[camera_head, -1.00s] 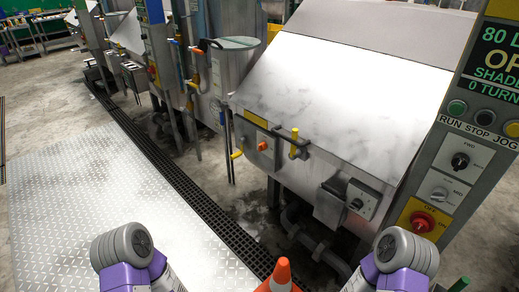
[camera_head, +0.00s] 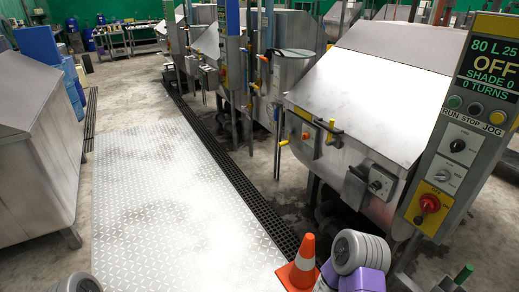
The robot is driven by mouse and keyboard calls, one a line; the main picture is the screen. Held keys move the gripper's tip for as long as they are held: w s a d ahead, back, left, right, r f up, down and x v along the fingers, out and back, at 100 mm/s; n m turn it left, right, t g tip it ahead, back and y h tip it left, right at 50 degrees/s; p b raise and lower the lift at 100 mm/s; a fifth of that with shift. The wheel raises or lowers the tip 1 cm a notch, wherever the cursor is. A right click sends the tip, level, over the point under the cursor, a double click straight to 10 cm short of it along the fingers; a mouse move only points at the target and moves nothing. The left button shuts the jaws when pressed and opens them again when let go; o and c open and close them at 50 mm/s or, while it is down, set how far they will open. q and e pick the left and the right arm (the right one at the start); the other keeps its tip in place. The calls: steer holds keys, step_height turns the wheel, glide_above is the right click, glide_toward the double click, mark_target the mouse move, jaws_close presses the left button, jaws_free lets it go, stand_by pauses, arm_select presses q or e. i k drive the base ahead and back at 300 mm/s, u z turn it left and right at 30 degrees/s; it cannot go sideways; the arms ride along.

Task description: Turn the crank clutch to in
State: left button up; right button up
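A steel drum machine (camera_head: 380,92) stands at the right with a sloped lid. On its front is a small grey plate (camera_head: 301,147) with an orange knob (camera_head: 305,135). A yellow handle (camera_head: 284,143) sits at the plate's left and an upright yellow lever (camera_head: 330,132) at its right, joined by a dark bar. No clutch label is readable, so I cannot tell which part is the crank clutch or its setting. Neither gripper is in view. Only grey and purple parts of my arms show at the bottom edge, well short of the machine.
An orange cone (camera_head: 301,262) stands before the machine. A control post (camera_head: 460,130) reading OFF, with a red knob (camera_head: 430,203), is at the right. A steel cabinet (camera_head: 40,150) stands left.

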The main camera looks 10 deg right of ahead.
mark_target(306, 135)
steer(key=u, duration=0.45)
steer(key=i, duration=2.2)
steer(key=z, duration=1.7)
steer(key=i, duration=0.6)
steer(key=z, duration=0.55)
